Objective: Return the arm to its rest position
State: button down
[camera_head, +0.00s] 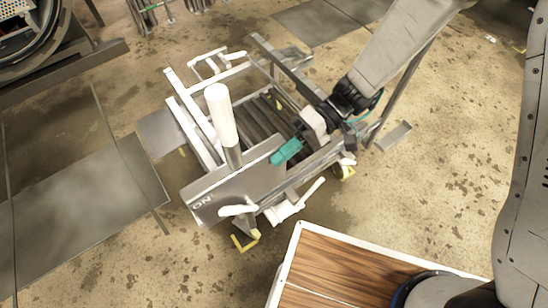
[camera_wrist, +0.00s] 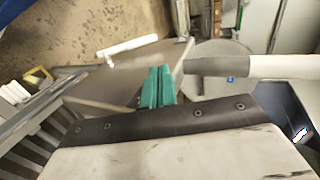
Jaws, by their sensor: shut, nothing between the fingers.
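My gripper (camera_head: 287,151) has teal fingers and hangs over the front part of a metal roller cart, near its grey front panel (camera_head: 232,184). In the wrist view the two teal fingers (camera_wrist: 157,87) are together with nothing between them. My arm reaches from the upper right down to the cart. An upright lever with a white grip (camera_head: 219,112) stands on the cart to the left of the gripper. In the wrist view a white-ended bar (camera_wrist: 270,66) lies to the right of the fingers. I cannot tell whether the fingers touch the cart.
The cart has rollers (camera_head: 262,118) and white side rails. A white handle (camera_head: 297,205) sticks out low at its front. A wood-topped surface with a white rim (camera_head: 284,262) is at the bottom. A round vessel (camera_head: 35,40) is upper left. Stained floor (camera_head: 440,150) is open at right.

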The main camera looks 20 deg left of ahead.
jog(key=shift+w+d+r, duration=0.1)
jog(key=s+d+r+m+t+h, duration=0.1)
jog(key=d+r+m+t+h, duration=0.1)
jog(key=d+r, duration=0.5)
jog(key=s+d+r+m+t+h, duration=0.1)
jog(key=d+r+m+t+h, duration=0.2)
jog(key=d, duration=1.3)
jog(key=s+d+r+m+t+h, duration=0.1)
jog(key=d+r+m+t, duration=0.5)
jog(key=d+r, duration=0.6)
jog(key=shift+s+d+t+h, duration=0.2)
jog(key=shift+d+t+h, duration=0.15)
jog(key=shift+t+h, duration=0.5)
jog(key=shift+d, duration=0.1)
